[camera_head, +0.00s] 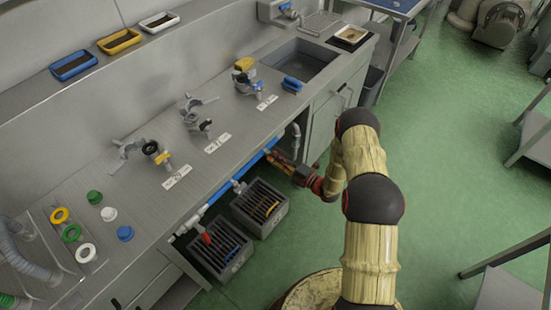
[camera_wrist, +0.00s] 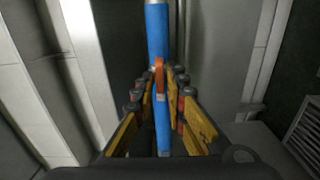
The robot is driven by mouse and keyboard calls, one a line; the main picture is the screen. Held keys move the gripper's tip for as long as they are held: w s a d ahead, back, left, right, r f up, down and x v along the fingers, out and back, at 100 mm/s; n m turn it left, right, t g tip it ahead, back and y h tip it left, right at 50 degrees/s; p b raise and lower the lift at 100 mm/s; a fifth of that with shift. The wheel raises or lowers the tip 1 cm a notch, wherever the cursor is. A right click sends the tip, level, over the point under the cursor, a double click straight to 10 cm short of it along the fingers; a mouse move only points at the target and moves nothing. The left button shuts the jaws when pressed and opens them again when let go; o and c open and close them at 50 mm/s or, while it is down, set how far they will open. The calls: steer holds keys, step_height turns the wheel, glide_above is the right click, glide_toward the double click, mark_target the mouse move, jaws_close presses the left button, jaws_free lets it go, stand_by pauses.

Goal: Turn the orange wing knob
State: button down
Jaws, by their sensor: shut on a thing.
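The orange wing knob (camera_wrist: 158,76) shows upright in the wrist view, in front of a blue pipe (camera_wrist: 158,32). My gripper (camera_wrist: 163,82) has its yellow fingers on both sides of the knob and is shut on it. In the head view my gripper (camera_head: 277,158) is at the right part of the blue pipe (camera_head: 256,159), under the counter's front edge. There the knob is too small and too covered by the gripper to make out.
A red handle (camera_head: 206,238) and a grey fitting (camera_head: 239,186) sit further left along the pipe. Two dark slotted crates (camera_head: 283,207) (camera_head: 231,275) stand below. The counter (camera_head: 190,140) holds valves with labels. Green floor (camera_head: 455,150) is open to the right.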

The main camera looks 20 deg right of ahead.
steer(key=shift+d, duration=0.1)
steer(key=c, duration=2)
jaws_free()
steer(key=shift+o, duration=0.2)
steer(key=v, duration=1.2)
